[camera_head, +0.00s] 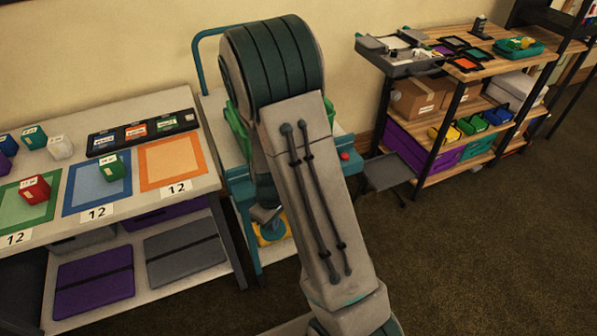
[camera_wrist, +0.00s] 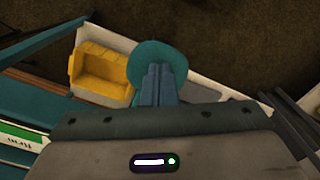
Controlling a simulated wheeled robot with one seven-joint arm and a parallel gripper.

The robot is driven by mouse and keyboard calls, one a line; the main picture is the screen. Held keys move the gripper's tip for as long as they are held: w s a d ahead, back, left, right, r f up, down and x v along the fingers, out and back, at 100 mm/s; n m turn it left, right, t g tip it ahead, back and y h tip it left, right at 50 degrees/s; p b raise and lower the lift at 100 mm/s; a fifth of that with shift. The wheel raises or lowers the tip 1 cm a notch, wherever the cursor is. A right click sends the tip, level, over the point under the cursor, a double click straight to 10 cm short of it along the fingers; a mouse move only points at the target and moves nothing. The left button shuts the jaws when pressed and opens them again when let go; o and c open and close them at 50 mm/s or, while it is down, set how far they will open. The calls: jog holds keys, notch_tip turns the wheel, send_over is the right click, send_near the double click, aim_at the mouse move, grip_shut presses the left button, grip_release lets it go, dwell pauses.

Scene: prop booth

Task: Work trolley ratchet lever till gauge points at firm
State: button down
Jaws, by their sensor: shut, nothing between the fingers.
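The teal work trolley (camera_head: 247,205) stands behind my arm in the head view, and my arm hides most of its top. My gripper (camera_wrist: 158,72) is shut and empty in the wrist view. Its fingertips overlap a round teal piece (camera_wrist: 160,52) above the trolley's lower shelf; whether they touch it, and whether it belongs to the ratchet lever, I cannot tell. A white and green panel (camera_wrist: 18,138) with small, unclear lettering shows at the lower left of the wrist view. I cannot make out a gauge pointer.
A yellow bin (camera_wrist: 103,72) sits on the trolley's lower shelf, left of my fingers. A table (camera_head: 215,178) with coloured squares and blocks stands close on the left. A wooden shelf rack (camera_head: 470,72) stands at the right. Brown carpet in the right foreground is clear.

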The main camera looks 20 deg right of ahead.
notch_tip(320, 180, up, 8)
jog(key=p, duration=0.5)
jog(key=shift+w+r+p, duration=0.15)
jog(key=shift+p, duration=0.15)
dwell(1.1)
notch_tip(320, 180, down, 4)
jog(key=m+b, duration=0.1)
jog(key=m, duration=0.5)
jog(key=shift+r, duration=0.15)
dwell(0.4)
jog(key=shift+b, duration=0.3)
dwell(1.6)
jog(key=shift+f+b, duration=2.65)
jog(key=shift+f, duration=0.3)
notch_tip(320, 180, up, 9)
jog(key=p, duration=0.7)
jog(key=shift+r, duration=0.15)
